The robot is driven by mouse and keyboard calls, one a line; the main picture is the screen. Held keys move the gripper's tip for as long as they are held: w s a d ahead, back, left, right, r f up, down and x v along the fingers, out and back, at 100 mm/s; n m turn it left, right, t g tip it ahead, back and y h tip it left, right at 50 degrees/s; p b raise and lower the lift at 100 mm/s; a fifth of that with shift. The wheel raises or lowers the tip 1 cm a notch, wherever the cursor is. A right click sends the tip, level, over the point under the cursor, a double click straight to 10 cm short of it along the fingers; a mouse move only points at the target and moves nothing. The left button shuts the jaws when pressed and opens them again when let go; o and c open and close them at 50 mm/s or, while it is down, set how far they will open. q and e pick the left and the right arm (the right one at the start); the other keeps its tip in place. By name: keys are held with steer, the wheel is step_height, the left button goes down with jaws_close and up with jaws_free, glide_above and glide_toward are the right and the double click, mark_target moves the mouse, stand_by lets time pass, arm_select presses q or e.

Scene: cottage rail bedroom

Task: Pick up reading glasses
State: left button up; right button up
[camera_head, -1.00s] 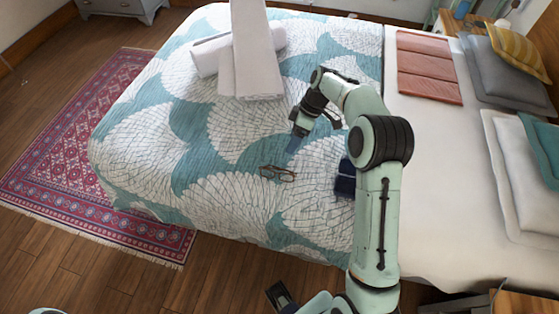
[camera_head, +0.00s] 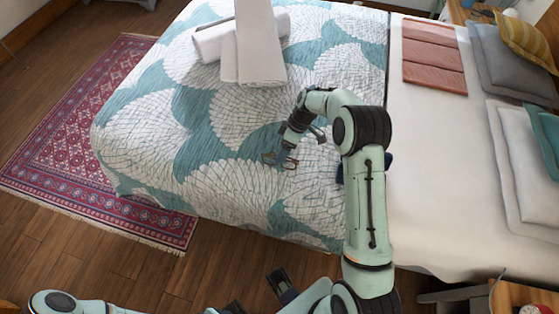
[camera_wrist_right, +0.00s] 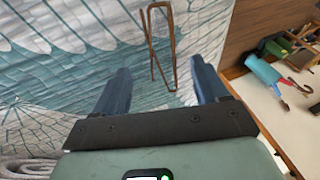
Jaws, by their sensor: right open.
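The reading glasses (camera_head: 292,165), with a thin brown frame, lie on the patterned bedspread (camera_head: 240,185). My right gripper (camera_head: 281,159) is low over them, pointing down, and hides part of them in the head view. In the right wrist view, the glasses (camera_wrist_right: 172,45) stretch lengthwise ahead of the open blue fingers (camera_wrist_right: 160,70). Their near end reaches into the gap, and nothing is gripped. Whether the fingertips touch the bed is unclear. My left arm shows at the bottom left; a dark gripper-like part (camera_head: 280,280) shows at the bottom, its jaw state unclear.
White folded towels (camera_head: 258,55) lie on the bed beyond the gripper. A dark blue item is mostly hidden behind my right arm. Salmon folded cloth (camera_head: 433,55) and pillows (camera_head: 500,65) lie to the right. The bedspread left of the glasses is clear.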

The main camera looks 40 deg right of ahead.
steer(key=shift+x, duration=0.8)
steer(key=shift+r, duration=0.1)
steer(key=c, duration=1.1)
steer(key=shift+c, duration=0.2)
